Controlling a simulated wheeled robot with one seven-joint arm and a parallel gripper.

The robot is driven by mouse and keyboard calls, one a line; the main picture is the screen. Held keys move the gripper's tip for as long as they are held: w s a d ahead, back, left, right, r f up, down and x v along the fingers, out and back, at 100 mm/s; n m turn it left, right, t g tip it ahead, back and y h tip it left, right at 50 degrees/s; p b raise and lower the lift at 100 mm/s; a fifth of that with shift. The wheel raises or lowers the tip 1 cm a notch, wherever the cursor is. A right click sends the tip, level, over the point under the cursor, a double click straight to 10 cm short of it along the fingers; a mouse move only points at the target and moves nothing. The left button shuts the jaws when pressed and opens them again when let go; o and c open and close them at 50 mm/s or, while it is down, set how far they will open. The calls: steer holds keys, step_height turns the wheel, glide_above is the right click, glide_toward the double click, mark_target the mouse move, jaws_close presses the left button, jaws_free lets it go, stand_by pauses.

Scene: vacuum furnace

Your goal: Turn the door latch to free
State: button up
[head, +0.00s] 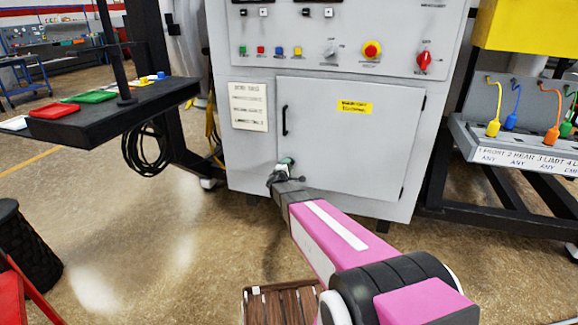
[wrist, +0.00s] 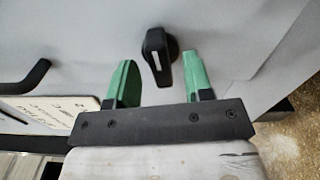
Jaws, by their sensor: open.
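The door latch (wrist: 157,56) is a small black knob with a white line, on the grey door face (wrist: 95,40). In the wrist view it stands between and slightly beyond the tips of my open green fingers, with a gap on each side. My gripper (wrist: 159,67) is empty. In the head view my gripper (head: 284,163) is at the lower left of the shut grey cabinet door (head: 350,145) and hides the latch. The black door handle (head: 284,121) is above it, and also shows at the left of the wrist view (wrist: 27,78).
A white notice (head: 248,107) is left of the door. A control panel (head: 350,42) with buttons and a red knob is above. A black side shelf (head: 125,107) juts out at left; a rack with coloured plugs (head: 520,135) stands at right. A wooden slatted piece (head: 285,306) is below my arm.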

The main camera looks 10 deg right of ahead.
steer(key=v, duration=0.8)
steer(key=s+d+f+m+g+h, duration=0.1)
steer(key=s+d+m+g, duration=0.4)
steer(key=s, duration=0.4)
steer(key=s+d+f+m+g, duration=0.1)
steer(key=s+d+m+g, duration=0.5)
steer(key=s, duration=0.2)
steer(key=s+a+m+g+y, duration=0.1)
steer(key=s+a+g+y, duration=0.1)
steer(key=s, duration=0.5)
steer(key=s+a+m+g+y, duration=0.2)
steer(key=s+a+g+y, duration=0.1)
steer(key=s+a+y, duration=0.2)
steer(key=s+y, duration=0.2)
steer(key=s, duration=0.1)
steer(key=shift+s, duration=0.2)
steer(key=shift+a+r, duration=0.15)
